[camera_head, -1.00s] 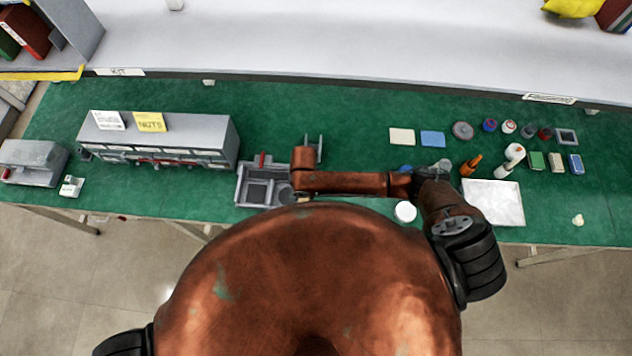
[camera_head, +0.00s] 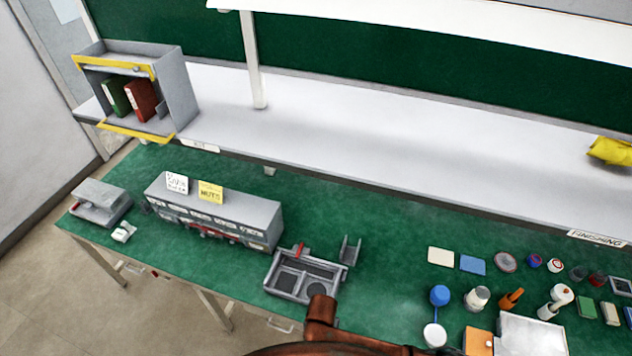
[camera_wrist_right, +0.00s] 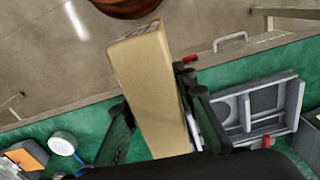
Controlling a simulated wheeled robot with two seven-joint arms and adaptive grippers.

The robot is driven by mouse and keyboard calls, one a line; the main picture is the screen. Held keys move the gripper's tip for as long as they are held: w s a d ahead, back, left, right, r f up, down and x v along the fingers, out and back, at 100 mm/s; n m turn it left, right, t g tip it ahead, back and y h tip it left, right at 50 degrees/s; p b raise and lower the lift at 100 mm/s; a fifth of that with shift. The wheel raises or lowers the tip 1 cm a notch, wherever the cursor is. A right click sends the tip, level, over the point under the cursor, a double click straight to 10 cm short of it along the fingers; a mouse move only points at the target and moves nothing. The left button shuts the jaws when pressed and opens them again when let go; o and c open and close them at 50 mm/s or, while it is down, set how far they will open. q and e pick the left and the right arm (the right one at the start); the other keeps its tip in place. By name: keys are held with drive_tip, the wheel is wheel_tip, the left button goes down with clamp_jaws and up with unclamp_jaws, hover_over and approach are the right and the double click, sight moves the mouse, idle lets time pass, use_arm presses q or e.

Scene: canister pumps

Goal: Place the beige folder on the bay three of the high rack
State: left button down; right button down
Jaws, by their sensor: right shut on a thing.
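The beige folder (camera_wrist_right: 158,90) shows in the right wrist view as a long, narrow block. My right gripper (camera_wrist_right: 160,112) is shut on it, with one dark finger on each side. The far end of the folder sticks out past the fingers, above the floor beyond the green bench's edge. A grey rack (camera_head: 178,92) with yellow edges stands on the shelf at the upper left of the head view. A green binder (camera_head: 116,97) and a red binder (camera_head: 140,101) stand in it. Bay numbers cannot be read. My left gripper is not in view.
A grey drawer unit (camera_head: 262,222) with note cards stands on the green bench (camera_head: 360,215). A grey tray (camera_head: 290,290) is right of it. Several bottles, pads and a white board (camera_head: 530,338) crowd the right. The white shelf (camera_head: 380,130) is mostly clear.

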drive_tip(key=w+d+n+b, duration=0.1)
drive_tip(key=w+d+b, duration=0.6)
drive_tip(key=d+b, duration=0.4)
drive_tip(key=d+r+n+b, duration=0.3)
drive_tip(key=d+r+b, duration=0.3)
drive_tip(key=b, duration=0.7)
drive_tip(key=shift+w+d+n, duration=0.4)
drive_tip(key=shift+d, duration=0.4)
